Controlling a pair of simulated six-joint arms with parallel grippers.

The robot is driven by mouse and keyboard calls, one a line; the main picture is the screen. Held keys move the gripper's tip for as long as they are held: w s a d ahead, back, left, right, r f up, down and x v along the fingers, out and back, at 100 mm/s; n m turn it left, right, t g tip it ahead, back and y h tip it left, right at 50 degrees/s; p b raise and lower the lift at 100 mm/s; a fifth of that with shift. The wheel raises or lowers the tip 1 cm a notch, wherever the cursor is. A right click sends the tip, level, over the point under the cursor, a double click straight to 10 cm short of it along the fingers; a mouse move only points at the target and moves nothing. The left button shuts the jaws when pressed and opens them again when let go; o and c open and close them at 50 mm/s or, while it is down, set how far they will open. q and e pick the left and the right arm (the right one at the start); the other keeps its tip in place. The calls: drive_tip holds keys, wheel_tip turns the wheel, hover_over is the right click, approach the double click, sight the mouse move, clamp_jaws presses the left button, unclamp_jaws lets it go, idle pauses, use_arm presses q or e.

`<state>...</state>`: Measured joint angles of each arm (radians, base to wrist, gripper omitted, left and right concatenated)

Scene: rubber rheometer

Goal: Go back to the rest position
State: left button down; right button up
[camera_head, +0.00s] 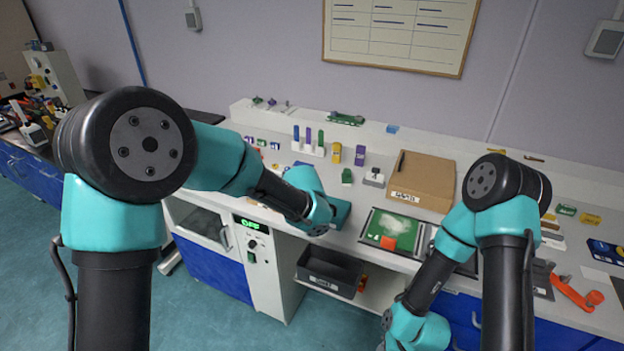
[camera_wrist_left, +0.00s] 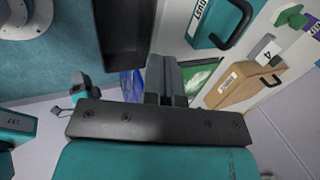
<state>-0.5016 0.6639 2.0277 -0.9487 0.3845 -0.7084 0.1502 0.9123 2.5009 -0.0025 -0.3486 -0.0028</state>
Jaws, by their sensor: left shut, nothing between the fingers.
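My left arm reaches in over the bench front in the head view, its wrist (camera_head: 318,212) near the bench edge. Its fingers are hidden behind the wrist there. In the left wrist view my left gripper (camera_wrist_left: 167,78) is shut with nothing between the fingers. My right arm bends down at the right, its lowest visible link (camera_head: 418,330) in front of the bench. The right gripper is cut off by the lower picture edge.
A black bin (camera_head: 330,272) sits below the bench top, beside a white machine with a green OFF display (camera_head: 251,224). A green tray (camera_head: 372,228), a brown box (camera_head: 422,178) and coloured blocks stand on the bench. A teal container with black handle (camera_wrist_left: 222,22) is near.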

use_arm(q)
drive_tip(key=s+a+f+n+g+h, duration=0.1)
drive_tip(key=s+a+f+n+g, duration=0.1)
drive_tip(key=s+a+f+n, duration=0.45)
drive_tip(key=s+a+f+n+g+h, duration=0.15)
drive_tip(key=a+f+n, duration=0.35)
drive_tip(key=f, duration=0.5)
drive_tip(key=s+a+f+n, duration=1.1)
drive_tip(key=s+a+n, duration=0.2)
drive_tip(key=s, duration=0.3)
drive_tip(key=shift+s+a+f, duration=0.2)
drive_tip(key=shift+a+f, duration=0.05)
drive_tip(key=shift+f, duration=0.05)
drive_tip(key=shift+n+t+y, duration=0.25)
